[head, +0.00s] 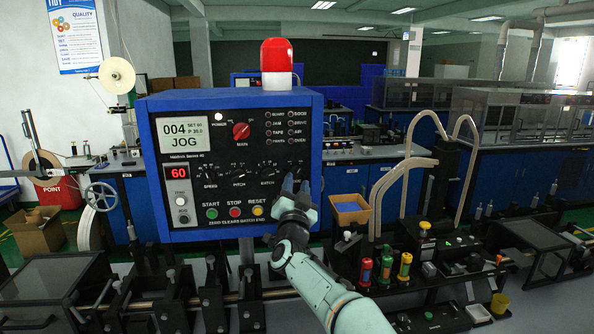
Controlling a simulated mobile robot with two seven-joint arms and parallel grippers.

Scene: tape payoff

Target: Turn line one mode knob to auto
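The blue-framed control panel (314,130) stands upright in the middle of the head view. Its display (184,137) reads "004" and "JOG". A row of small black knobs includes speed (209,172), pitch (239,171) and batch (268,170). The knob at the right end of this row is mostly covered by my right gripper (296,184), so its pointer and label cannot be read. The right gripper's fingers are apart, with a gap between them, in front of that spot. Contact with the knob cannot be made out. My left gripper is out of view.
A red main switch (241,131) sits above the knobs. Start (212,213), stop (235,211) and reset (257,210) buttons lie below, close to the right gripper. A red beacon (277,55) tops the panel. Machine parts and an orange bin (350,214) stand to the right.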

